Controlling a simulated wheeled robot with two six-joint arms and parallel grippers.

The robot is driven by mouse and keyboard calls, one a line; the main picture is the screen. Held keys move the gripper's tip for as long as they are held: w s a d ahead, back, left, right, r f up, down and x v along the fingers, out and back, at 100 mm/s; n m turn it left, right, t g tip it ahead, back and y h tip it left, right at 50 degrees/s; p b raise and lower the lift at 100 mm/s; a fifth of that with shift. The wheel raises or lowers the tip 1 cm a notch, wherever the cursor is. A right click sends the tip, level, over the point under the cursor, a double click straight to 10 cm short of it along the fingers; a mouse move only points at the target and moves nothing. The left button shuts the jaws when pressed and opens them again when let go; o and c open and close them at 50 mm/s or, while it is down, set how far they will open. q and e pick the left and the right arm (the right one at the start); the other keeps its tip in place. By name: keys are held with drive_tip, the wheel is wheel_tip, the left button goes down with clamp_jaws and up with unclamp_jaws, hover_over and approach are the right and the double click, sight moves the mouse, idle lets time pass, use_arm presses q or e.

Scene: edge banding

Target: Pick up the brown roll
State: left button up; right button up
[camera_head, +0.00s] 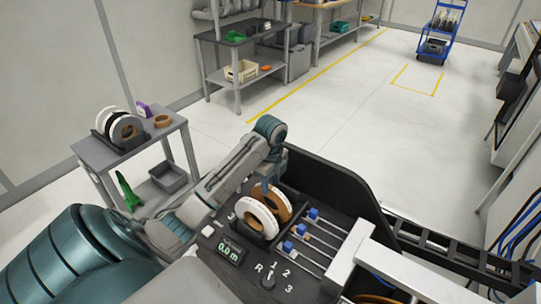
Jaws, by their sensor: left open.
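A brown roll (283,204) stands upright on the dark machine panel, just behind a white roll (262,219) that hides part of it. Both stand in a dark holder. My left gripper (268,186) points down at the top of these rolls, with its arm coming in from the left. It is open, but the fingers are small, and I cannot tell whether they touch the brown roll. My right gripper is out of view.
The panel carries a green display (229,250) and blue-knobbed sliders (302,228). A raised black guard (335,185) stands behind the rolls. A grey cart (88,158) at left holds more rolls, including a brown ring (162,120). Open floor lies beyond.

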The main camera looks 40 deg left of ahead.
sight(271, 187)
use_arm(q)
drive_tip(key=f, duration=0.2)
drive_tip(key=f+p, duration=0.1)
drive_tip(key=f, duration=0.1)
drive_tip(key=shift+w+a, duration=0.15)
drive_tip(key=shift+a, duration=0.05)
drive_tip(key=shift+f, duration=0.2)
drive_tip(key=shift+c, duration=0.2)
clamp_jaws()
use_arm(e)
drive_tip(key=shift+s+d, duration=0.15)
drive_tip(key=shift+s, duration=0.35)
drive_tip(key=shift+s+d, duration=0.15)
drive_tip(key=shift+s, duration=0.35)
use_arm(q)
drive_tip(key=shift+r, duration=0.15)
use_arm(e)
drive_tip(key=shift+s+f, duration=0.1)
